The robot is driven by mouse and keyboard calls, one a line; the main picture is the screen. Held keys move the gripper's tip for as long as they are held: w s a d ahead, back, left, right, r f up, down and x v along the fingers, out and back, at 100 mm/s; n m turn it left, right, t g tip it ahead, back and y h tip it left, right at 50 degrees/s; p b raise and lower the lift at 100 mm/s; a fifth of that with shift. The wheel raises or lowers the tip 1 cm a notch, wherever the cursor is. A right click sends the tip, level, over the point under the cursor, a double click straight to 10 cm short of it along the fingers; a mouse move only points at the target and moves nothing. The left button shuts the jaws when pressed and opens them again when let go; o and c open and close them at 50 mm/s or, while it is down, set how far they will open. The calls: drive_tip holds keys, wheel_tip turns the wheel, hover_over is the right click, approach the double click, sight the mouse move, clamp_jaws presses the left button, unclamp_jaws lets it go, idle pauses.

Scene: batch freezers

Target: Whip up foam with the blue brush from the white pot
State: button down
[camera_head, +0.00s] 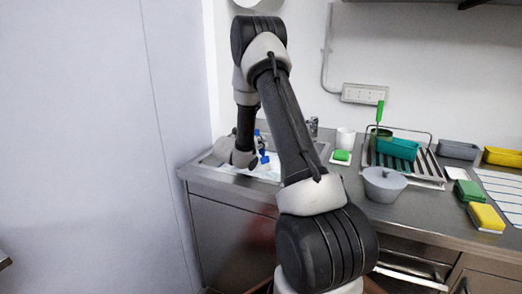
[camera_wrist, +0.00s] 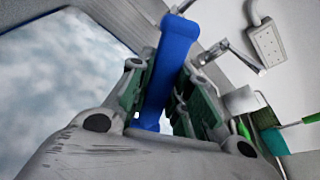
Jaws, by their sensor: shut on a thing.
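My gripper (camera_wrist: 168,80) is shut on the blue brush (camera_wrist: 168,65), whose flat blue handle runs between the two finger pads in the wrist view. In the head view the brush shows as small blue parts (camera_head: 265,159) beside my wrist, over the sink (camera_head: 268,178) at the left of the counter. The sink holds a pale, cloudy surface, which fills the left of the wrist view (camera_wrist: 60,75). The brush's bristles are hidden, so I cannot tell whether they touch that surface. The white pot (camera_head: 345,139) stands on the counter right of the sink, with no brush visible in it.
A faucet (camera_head: 313,126) stands behind the sink. A wall is close on the left.

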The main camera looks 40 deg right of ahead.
drive_tip(key=w+r, duration=0.5)
drive_tip(key=r, duration=0.3)
drive_tip(key=shift+w+r, duration=0.15)
drive_tip(key=shift+r, duration=0.2)
idle(0.9)
drive_tip(key=shift+r, duration=2.5)
drive_tip(key=shift+a, duration=0.1)
